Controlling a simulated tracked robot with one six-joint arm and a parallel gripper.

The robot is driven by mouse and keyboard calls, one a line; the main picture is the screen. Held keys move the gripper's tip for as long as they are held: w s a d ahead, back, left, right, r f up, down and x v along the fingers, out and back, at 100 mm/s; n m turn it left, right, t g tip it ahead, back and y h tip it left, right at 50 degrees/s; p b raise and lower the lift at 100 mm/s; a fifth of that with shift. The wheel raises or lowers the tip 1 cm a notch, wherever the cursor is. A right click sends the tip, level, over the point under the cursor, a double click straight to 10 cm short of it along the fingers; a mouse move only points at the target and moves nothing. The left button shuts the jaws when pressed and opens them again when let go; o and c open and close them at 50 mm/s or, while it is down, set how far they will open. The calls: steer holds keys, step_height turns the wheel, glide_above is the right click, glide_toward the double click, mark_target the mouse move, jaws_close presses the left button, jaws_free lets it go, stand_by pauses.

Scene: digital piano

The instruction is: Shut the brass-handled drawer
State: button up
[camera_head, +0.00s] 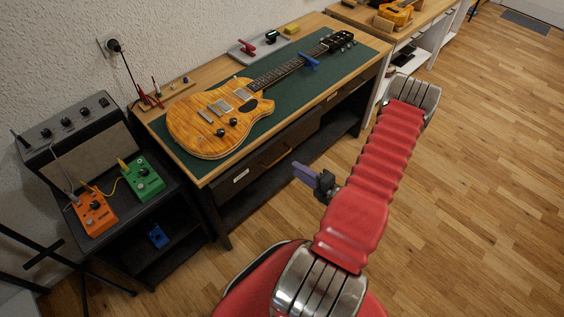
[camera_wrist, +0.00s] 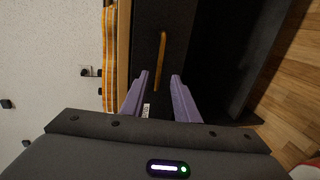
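The workbench drawer (camera_head: 240,176) has a dark front with a small white label and sits under the bench top. Its brass handle (camera_head: 275,156) shows in the head view. In the wrist view the handle (camera_wrist: 161,62) is a long brass bar on the dark drawer front (camera_wrist: 145,45). How far the drawer stands out is hard to tell. My gripper (camera_head: 299,170) is in front of the drawer, a little right of the handle in the head view. In the wrist view its two purple fingers (camera_wrist: 160,77) are apart and empty, pointing toward the handle.
An amber guitar (camera_head: 220,117) lies on a green mat (camera_head: 345,75) on the bench. A dark stand (camera_head: 185,215) with orange and green pedals is at the left. An open dark shelf (camera_head: 265,192) is below the drawer. Wooden floor (camera_head: 480,180) to the right is clear.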

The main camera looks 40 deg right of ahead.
mark_target(280, 159)
steer(key=x, duration=0.9)
steer(key=shift+c, duration=0.4)
jaws_close()
